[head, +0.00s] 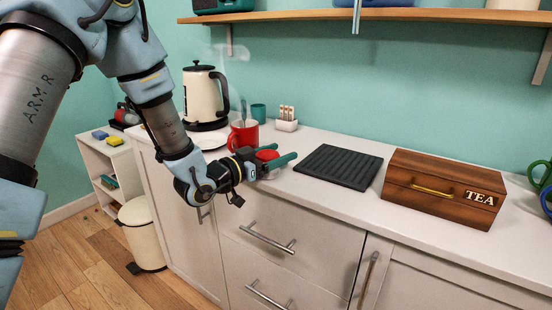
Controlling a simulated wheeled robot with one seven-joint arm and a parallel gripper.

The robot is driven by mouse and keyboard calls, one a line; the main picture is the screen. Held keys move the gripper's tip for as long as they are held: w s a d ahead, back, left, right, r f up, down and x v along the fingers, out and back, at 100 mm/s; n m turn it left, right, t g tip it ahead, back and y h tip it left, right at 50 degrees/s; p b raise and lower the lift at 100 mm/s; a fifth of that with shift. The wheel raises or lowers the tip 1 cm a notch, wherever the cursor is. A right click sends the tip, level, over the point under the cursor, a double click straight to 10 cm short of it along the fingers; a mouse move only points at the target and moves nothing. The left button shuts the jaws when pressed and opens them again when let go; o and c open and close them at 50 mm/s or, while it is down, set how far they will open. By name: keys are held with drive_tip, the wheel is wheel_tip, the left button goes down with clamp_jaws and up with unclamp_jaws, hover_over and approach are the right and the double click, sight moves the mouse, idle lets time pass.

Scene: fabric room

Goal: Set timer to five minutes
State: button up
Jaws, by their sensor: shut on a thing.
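A small round timer with a red top and pale lower part (267,155) sits at the front edge of the white counter. My gripper (279,158) reaches in from the left, with its teal fingers shut on the timer. The timer's dial marks are too small to read, so its setting cannot be told. Part of the timer is hidden by the fingers.
A steaming red mug (243,135) stands just behind my gripper. A cream kettle (203,97), teal cup (258,112) and white holder (286,124) stand behind. A black ridged mat (338,166) and wooden tea box (443,188) lie to the right.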

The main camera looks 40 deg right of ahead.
drive_tip(key=shift+s+m+g, duration=0.2)
drive_tip(key=shift+m+g, duration=0.35)
drive_tip(key=shift+g, duration=0.3)
drive_tip(key=shift+s+m+g, duration=0.15)
drive_tip(key=shift+m+g, duration=0.4)
drive_tip(key=shift+g, duration=0.3)
drive_tip(key=o, duration=1.3)
drive_tip(key=a, duration=0.3)
drive_tip(key=w+a+b, duration=0.1)
drive_tip(key=a, duration=0.3)
drive_tip(key=w+a+b, duration=0.1)
drive_tip(key=a, duration=0.2)
drive_tip(key=shift+w+a, duration=0.1)
drive_tip(key=shift+a, duration=0.25)
